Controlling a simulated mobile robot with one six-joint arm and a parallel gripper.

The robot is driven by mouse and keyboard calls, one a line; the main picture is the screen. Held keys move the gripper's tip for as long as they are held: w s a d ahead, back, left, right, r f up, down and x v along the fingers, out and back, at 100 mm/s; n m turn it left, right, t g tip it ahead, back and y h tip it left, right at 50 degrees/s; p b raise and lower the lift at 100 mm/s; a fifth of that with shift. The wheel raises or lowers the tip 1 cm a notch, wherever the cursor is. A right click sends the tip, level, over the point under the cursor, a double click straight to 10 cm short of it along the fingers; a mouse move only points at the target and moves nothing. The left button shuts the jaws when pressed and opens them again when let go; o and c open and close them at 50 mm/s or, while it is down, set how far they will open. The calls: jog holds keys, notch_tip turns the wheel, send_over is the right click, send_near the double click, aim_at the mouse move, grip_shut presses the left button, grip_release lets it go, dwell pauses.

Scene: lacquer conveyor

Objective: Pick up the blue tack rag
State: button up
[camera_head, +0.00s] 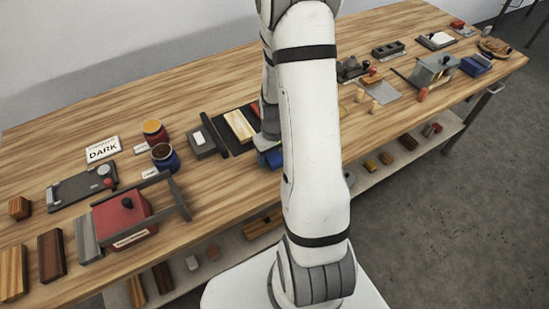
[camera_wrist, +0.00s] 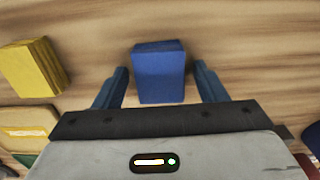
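The blue tack rag (camera_wrist: 158,73) is a blue block-like folded piece lying on the wooden bench top in the wrist view. My gripper (camera_wrist: 161,68) is open, with one blue-grey finger on each side of the rag. A gap shows between the rag and each finger, so neither appears to touch it. In the head view, my arm covers most of the gripper. A blue patch shows beside the arm there, but I cannot tell whether it is rag or finger.
A yellow folded piece (camera_wrist: 33,68) lies left of the rag in the wrist view. In the head view, a red box (camera_head: 122,222), two jars (camera_head: 165,157) and a grey machine (camera_head: 433,70) stand on the bench (camera_head: 215,95). Bare wood shows behind the rag.

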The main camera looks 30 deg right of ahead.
aim_at(274, 156)
jog(key=c, duration=0.9)
notch_tip(274, 156, up, 10)
jog(key=b, duration=0.1)
dwell(0.4)
